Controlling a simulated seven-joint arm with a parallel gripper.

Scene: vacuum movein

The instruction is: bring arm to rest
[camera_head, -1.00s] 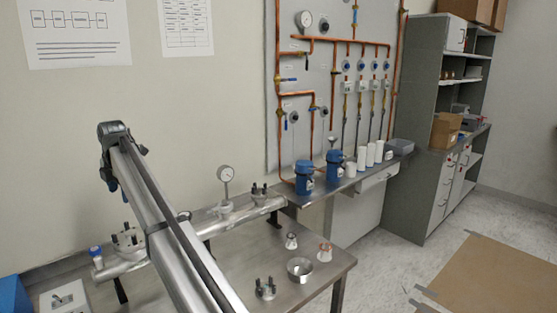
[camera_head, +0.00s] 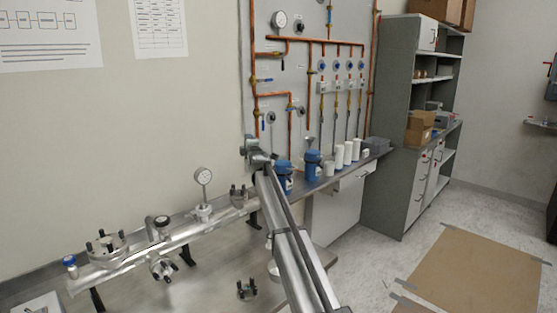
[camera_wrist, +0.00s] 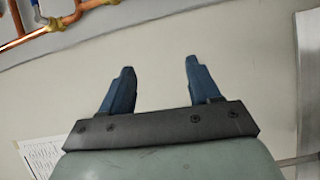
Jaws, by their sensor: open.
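In the wrist view my gripper (camera_wrist: 158,88) is open, its two blue fingers apart with nothing between them. Beyond the fingers is bare pale wall, so they are clear of the bench. In the head view my arm rises from the bottom across the right part of the steel bench (camera_head: 215,268). Its far end overlaps the lower left of the pipe panel in the picture. The fingers cannot be made out in the head view.
A metal tube assembly with a gauge (camera_head: 203,176) lies along the bench. A clamp fitting (camera_head: 246,289) stands near the arm. Blue canisters (camera_head: 313,166) and white cylinders (camera_head: 347,152) stand on the back counter. Copper pipes (camera_wrist: 42,30) show at the wrist view's upper left.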

